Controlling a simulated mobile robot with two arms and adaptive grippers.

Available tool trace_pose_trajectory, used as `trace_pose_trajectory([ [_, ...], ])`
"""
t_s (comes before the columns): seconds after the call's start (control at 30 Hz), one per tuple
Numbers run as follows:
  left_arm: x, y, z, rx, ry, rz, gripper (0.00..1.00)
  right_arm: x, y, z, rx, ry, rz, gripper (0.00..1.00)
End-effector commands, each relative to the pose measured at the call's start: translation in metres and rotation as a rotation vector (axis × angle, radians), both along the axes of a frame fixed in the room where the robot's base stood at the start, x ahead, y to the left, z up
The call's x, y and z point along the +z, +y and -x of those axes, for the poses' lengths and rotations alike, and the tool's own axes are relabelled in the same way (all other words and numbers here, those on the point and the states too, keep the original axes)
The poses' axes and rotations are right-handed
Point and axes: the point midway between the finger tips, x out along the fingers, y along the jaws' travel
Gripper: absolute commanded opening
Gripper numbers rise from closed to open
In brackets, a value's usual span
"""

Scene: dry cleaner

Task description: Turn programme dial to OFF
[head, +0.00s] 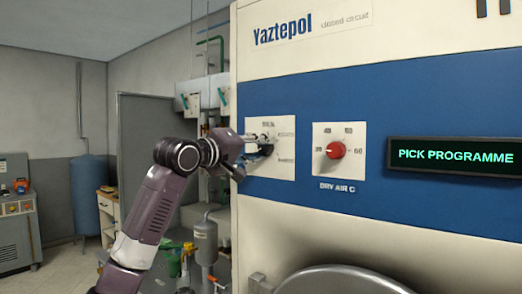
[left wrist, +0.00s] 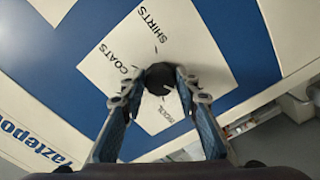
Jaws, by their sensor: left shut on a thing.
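The programme dial (left wrist: 160,75) is a black round knob on a white plate (left wrist: 112,62) in the left wrist view. The plate carries the words COATS and SHIRTS, and a partly hidden word near the right fingertip. My left gripper (left wrist: 160,84) has a finger on each side of the dial and is shut on it. In the head view the dial (head: 266,150) is mostly hidden by my left gripper (head: 260,143), which reaches it from the left. The plate's small labels are hard to read there, and the dial's pointer is not clear. My right gripper is not in view.
A red drying dial (head: 336,150) sits right of the programme dial on the blue panel. A display (head: 453,156) reads PICK PROGRAMME. A round grey door (head: 342,280) is below. Pipes and a grey canister (head: 206,241) stand behind my left arm.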

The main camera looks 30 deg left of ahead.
Motion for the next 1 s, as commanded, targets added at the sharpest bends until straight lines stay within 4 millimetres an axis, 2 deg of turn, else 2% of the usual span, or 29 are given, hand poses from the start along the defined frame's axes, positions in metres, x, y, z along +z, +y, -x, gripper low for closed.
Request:
trace_pose_trajectory([
  [0.3,0.0002,0.0008,0.0001,0.002,0.007,0.09,0.05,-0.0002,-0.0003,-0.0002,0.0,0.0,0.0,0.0],
  [0.77,0.0002,0.0006,0.0002,0.001,0.008,0.102,0.05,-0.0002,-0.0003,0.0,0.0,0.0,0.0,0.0],
  [0.8,0.0002,0.0006,0.0002,0.001,0.008,0.101,0.33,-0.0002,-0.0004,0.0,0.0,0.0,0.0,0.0],
  [0.93,0.0002,0.0005,0.0002,0.001,0.008,0.1,0.47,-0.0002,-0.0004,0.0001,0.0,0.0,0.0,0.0],
  [1.0,0.0002,0.0003,0.0002,0.001,0.008,0.1,0.47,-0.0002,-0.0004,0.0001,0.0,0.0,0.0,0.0],
])
